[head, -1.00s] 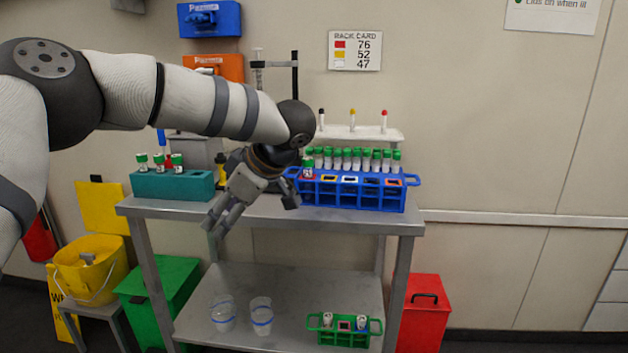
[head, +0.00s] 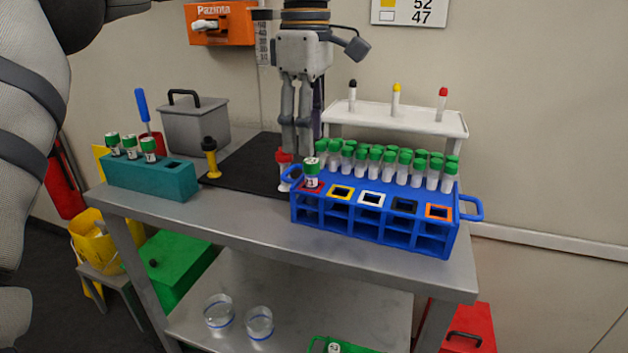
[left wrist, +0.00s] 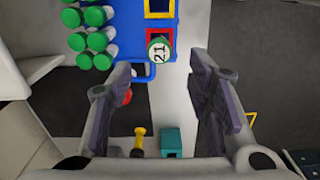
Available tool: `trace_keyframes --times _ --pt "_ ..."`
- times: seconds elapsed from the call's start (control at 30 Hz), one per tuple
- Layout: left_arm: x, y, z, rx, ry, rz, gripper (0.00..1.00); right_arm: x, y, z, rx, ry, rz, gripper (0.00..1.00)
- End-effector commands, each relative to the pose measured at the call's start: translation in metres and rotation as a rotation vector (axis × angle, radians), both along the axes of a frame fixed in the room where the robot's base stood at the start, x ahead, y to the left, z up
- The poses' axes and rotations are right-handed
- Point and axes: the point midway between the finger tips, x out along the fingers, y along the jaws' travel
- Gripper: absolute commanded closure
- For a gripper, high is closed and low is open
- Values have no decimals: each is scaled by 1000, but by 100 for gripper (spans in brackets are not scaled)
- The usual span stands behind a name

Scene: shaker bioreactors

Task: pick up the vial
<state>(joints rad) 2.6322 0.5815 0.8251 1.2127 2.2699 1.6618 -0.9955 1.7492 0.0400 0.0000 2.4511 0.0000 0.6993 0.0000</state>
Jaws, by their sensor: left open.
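A green-capped vial (head: 312,172) stands upright in the red-framed front-left slot of the blue rack (head: 375,220). In the left wrist view its cap (left wrist: 159,50) reads 21 and appears between the fingertips. My left gripper (head: 296,150) hangs fingers-down above the bench, left of and above that vial. It is open, and I see nothing between its fingers in contact with them. It also shows in the left wrist view (left wrist: 161,72). Several more green-capped vials (head: 385,160) stand in the blue rack's back rows. My right gripper is not in view.
A teal rack (head: 150,180) with green-capped vials stands at the bench's left. A white raised stand (head: 400,116) is behind the blue rack.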

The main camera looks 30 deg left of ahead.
Motion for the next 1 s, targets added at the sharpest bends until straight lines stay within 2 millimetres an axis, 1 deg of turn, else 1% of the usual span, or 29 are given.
trace_keyframes --times 0.13,0.3,0.37,0.47,0.6,0.63,0.67,0.7,0.77,0.8,1.0 --pt "-1 -1 -18 1 0 -2 54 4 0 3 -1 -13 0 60" --pt "-3 -6 -50 0 -1 -1 54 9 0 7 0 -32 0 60" --pt "-3 -6 -58 1 -1 0 54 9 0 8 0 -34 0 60" --pt "-2 -6 -64 -1 -2 1 54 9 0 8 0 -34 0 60" --pt "-2 -6 -65 0 -1 1 54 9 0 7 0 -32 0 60" --pt "-2 -6 -64 0 -1 1 56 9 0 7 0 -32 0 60" --pt "-2 -6 -64 0 -1 1 63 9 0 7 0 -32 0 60" --pt "-2 -6 -64 0 -1 1 72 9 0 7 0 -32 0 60" --pt "-2 -6 -64 0 -1 1 86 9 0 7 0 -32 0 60" --pt "-2 -6 -64 0 -1 1 95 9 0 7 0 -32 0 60" --pt "-2 -6 -64 0 0 0 96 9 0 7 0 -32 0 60"
